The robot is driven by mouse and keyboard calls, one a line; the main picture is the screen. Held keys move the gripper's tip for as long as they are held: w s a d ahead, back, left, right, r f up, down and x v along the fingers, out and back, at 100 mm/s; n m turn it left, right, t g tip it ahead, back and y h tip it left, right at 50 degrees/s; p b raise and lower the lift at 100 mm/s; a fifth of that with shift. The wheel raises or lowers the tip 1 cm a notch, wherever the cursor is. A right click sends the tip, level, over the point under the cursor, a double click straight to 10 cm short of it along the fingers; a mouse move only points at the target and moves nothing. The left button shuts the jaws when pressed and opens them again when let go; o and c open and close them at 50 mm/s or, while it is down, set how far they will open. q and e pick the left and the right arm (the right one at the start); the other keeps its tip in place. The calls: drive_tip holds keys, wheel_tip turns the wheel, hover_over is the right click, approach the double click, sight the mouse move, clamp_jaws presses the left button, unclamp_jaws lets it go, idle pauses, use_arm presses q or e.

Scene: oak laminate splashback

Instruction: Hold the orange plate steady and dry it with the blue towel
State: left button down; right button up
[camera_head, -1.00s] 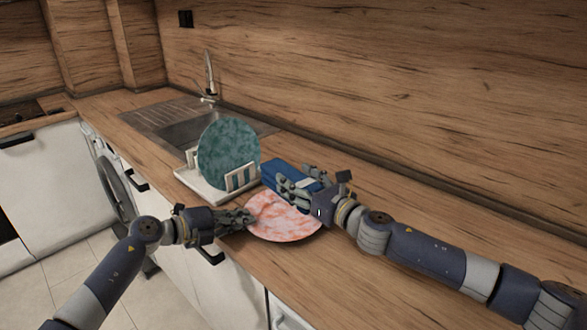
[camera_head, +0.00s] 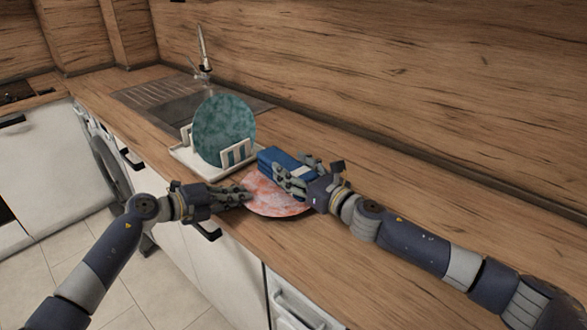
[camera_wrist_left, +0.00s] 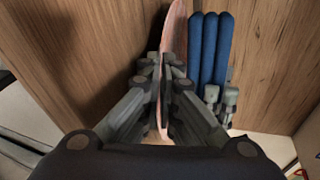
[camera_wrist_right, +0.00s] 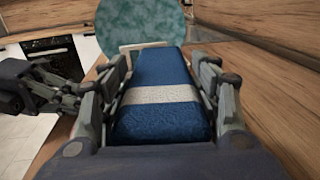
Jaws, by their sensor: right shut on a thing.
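The orange plate (camera_head: 268,200), mottled pink-orange, is over the counter in front of the dish rack. My left gripper (camera_head: 240,196) is at its left rim. In the left wrist view the plate (camera_wrist_left: 174,30) shows edge-on, with the fingers (camera_wrist_left: 163,75) closed on both sides of it. The folded blue towel (camera_head: 275,157) is in my right gripper (camera_head: 300,178), over the plate's far right part. In the right wrist view the towel (camera_wrist_right: 160,75), with a pale stripe, fills the space between the fingers. I cannot tell whether towel and plate touch.
A white dish rack (camera_head: 185,156) holding an upright teal plate (camera_head: 224,128) stands just behind the orange plate. Beyond it is a sink (camera_head: 180,108) with a tap (camera_head: 203,55). The counter (camera_head: 400,280) is clear on the right, up to the wooden splashback (camera_head: 400,80).

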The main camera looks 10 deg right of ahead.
drive_tip(key=shift+f, duration=0.25)
drive_tip(key=shift+f, duration=0.4)
drive_tip(key=shift+s+a, duration=0.1)
drive_tip(key=shift+a, duration=0.05)
drive_tip(key=shift+s+a, duration=0.35)
drive_tip(key=shift+a, duration=0.3)
drive_tip(key=shift+w+d+f, duration=0.1)
drive_tip(key=shift+w+d, duration=0.35)
drive_tip(key=shift+d, duration=0.35)
drive_tip(key=shift+w+d, duration=0.45)
drive_tip(key=shift+d, duration=0.35)
drive_tip(key=shift+s+a, duration=0.5)
drive_tip(key=shift+a, duration=0.3)
drive_tip(key=shift+s+a, duration=0.5)
drive_tip(key=shift+a, duration=0.3)
